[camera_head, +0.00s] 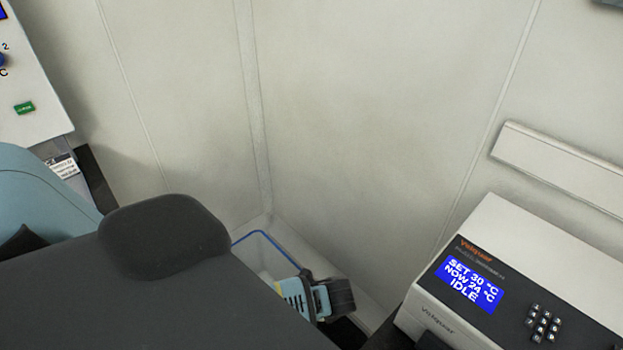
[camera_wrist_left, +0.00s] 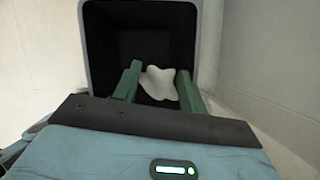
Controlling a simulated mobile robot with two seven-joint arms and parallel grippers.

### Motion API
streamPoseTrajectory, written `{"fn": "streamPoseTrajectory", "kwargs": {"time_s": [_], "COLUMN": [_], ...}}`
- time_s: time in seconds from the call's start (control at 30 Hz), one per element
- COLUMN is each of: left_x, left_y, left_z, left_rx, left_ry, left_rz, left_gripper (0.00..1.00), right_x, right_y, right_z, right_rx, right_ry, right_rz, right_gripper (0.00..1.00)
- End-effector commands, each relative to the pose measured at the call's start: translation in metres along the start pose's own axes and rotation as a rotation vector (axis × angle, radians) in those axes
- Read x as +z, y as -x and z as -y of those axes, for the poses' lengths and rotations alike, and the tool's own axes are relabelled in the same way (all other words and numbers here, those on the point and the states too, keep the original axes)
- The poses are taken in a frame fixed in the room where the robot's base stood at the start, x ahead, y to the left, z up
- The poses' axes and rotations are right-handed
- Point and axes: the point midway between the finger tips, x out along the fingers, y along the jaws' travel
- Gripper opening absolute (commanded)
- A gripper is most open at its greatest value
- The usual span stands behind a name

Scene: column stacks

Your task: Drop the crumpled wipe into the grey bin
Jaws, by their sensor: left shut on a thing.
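The crumpled wipe (camera_wrist_left: 160,84) is a small white, uneven lump in the left wrist view. It sits between the two green fingers of my left gripper (camera_wrist_left: 158,71), which is shut on it. The grey bin (camera_wrist_left: 88,50) is behind and below, with a grey rim and a dark interior. The wipe and fingertips appear within the outline of its opening. In the head view my light-blue left hand (camera_head: 312,297) shows low in the middle, and its fingers and the wipe cannot be made out. My right gripper is in neither view.
A blue-rimmed pale container (camera_head: 262,238) stands in the wall corner, partly hidden by my left arm. A white device with a blue display (camera_head: 473,281) stands at the right. Another white panel (camera_head: 30,95) is at the upper left. Walls close in behind.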

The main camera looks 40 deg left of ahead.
Motion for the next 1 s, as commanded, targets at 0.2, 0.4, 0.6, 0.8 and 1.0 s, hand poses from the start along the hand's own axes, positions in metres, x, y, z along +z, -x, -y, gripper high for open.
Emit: {"fn": "streamPoseTrajectory", "kwargs": {"time_s": [0.2,0.4,0.6,0.8,1.0], "left_x": [0.003,0.006,0.007,0.006,0.0], "left_y": [-0.04,-0.057,-0.06,-0.062,-0.073], "left_z": [-0.02,-0.028,-0.03,-0.03,-0.032], "left_rx": [-0.132,-0.212,-0.235,-0.235,-0.231], "left_ry": [-0.333,-0.515,-0.568,-0.569,-0.57], "left_rz": [-0.004,-0.003,-0.001,-0.002,-0.007], "left_gripper": [0.21,0.21,0.21,0.21,0.21], "right_x": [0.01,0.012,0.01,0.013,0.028], "right_y": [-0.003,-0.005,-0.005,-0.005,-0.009], "right_z": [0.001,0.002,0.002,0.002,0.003], "right_rx": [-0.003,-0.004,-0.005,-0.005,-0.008], "right_ry": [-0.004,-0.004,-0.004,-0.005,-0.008], "right_rz": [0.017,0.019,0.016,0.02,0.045], "right_gripper": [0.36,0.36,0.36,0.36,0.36]}}
